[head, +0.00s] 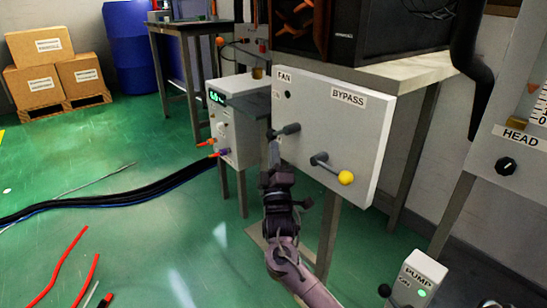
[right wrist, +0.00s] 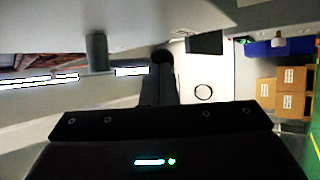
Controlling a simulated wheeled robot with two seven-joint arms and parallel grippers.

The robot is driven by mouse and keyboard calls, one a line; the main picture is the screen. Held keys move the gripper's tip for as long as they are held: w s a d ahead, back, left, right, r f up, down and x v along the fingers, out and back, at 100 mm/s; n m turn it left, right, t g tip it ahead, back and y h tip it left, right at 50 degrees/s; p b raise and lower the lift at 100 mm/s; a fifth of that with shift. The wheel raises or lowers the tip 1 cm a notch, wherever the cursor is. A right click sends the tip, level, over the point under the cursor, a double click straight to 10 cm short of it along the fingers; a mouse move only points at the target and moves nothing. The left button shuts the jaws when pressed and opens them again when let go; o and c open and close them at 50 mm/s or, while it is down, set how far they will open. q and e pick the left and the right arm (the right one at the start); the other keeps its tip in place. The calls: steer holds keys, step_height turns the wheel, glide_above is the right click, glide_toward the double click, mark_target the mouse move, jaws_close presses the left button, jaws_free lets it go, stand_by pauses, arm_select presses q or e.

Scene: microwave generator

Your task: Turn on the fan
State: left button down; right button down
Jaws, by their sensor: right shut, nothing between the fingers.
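A light grey panel box (head: 365,135) hangs at the front of a bench, labelled FAN at upper left and BYPASS at upper right. Under the FAN label is a small dark round spot (head: 288,94), with a dark grey lever (head: 287,130) below it, sticking out toward the left. My right gripper (head: 273,148) comes up from below, its fingertips close beside or touching this lever; I cannot tell which. Its dark fingers (right wrist: 162,75) are shut and empty in the right wrist view, with a grey cylinder (right wrist: 97,52) left of them. My left gripper is out of view.
A yellow-knobbed lever (head: 344,177) juts from the panel's lower right. A white unit with a green display (head: 217,97) stands behind on the left. A PUMP box (head: 418,280) and HEAD panel (head: 510,150) are at right. Cables (head: 120,196) cross the floor.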

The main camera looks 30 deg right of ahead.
steer(key=shift+w+d+r, duration=0.15)
steer(key=shift+w+r, duration=0.05)
steer(key=shift+w, duration=0.05)
stand_by(0.3)
